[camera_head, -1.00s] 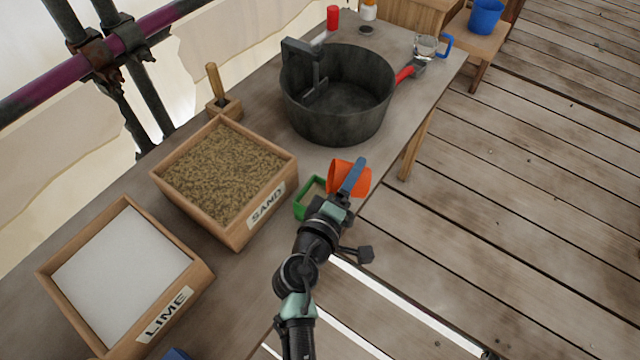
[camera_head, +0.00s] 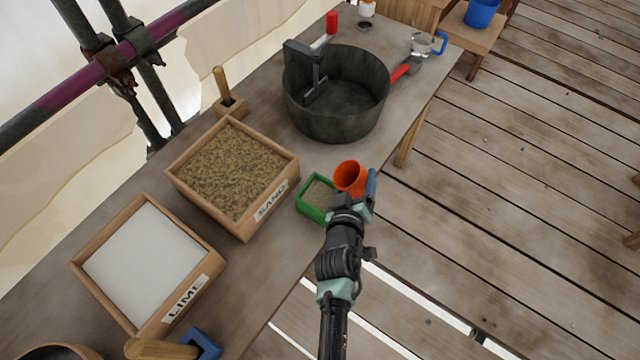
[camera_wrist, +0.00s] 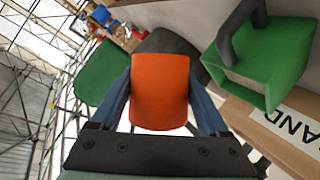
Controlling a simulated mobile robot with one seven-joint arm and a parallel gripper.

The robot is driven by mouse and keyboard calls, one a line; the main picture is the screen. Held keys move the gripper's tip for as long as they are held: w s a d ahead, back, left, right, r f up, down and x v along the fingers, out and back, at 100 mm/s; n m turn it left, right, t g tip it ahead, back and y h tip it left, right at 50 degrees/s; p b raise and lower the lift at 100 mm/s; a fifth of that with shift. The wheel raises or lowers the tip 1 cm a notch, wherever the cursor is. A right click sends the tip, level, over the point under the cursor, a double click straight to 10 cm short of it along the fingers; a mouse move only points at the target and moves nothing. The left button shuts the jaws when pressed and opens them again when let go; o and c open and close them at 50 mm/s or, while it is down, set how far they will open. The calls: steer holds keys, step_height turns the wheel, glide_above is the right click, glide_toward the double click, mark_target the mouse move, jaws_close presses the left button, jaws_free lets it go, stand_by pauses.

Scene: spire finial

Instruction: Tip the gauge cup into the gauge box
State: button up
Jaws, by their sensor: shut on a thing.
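The orange gauge cup (camera_head: 350,177) is held just right of the green gauge box, its round mouth showing and facing up toward the head camera. My gripper (camera_head: 354,194) is shut on the cup. In the wrist view the cup (camera_wrist: 160,92) sits between the blue fingers. The green gauge box (camera_head: 314,208) stands on the table near its front edge, and a tan, sand-like surface shows inside. It also appears in the wrist view (camera_wrist: 287,62) at upper right, apart from the cup. The cup's contents cannot be made out.
A wooden SAND box (camera_head: 285,188) stands left of the gauge box, with a LIME box (camera_head: 205,283) nearer. A large dark tub (camera_head: 335,122) stands behind. A red-handled tool (camera_head: 402,70) lies beside the tub. The table's edge runs close to my gripper.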

steer(key=shift+d+m+y+p, duration=0.3)
steer(key=shift+d+m+p, duration=0.35)
steer(key=shift+p, duration=1.7)
steer(key=shift+f+y+p, duration=0.25)
steer(key=shift+y+p, duration=0.05)
steer(key=shift+p, duration=0.7)
steer(key=shift+d+p, duration=0.25)
steer(key=shift+p, duration=0.5)
steer(key=shift+d+f+m+p, duration=0.3)
steer(key=shift+m+p, duration=0.15)
steer(key=shift+p, duration=0.15)
steer(key=shift+s+d+f+m+y+b, duration=0.1)
steer(key=shift+d+f+m+y+b, duration=0.35)
steer(key=shift+f+b, duration=0.25)
steer(key=shift+w+d+f+m+y+b, duration=0.1)
steer(key=shift+d+f+m+y+b, duration=0.25)
steer(key=shift+f+b, duration=0.35)
steer(key=shift+s+d+f+m+y+b, duration=0.1)
steer(key=shift+d+f+m+y+b, duration=0.35)
steer(key=shift+f, duration=0.45)
steer(key=shift+a, duration=0.1)
steer(key=shift+s, duration=0.1)
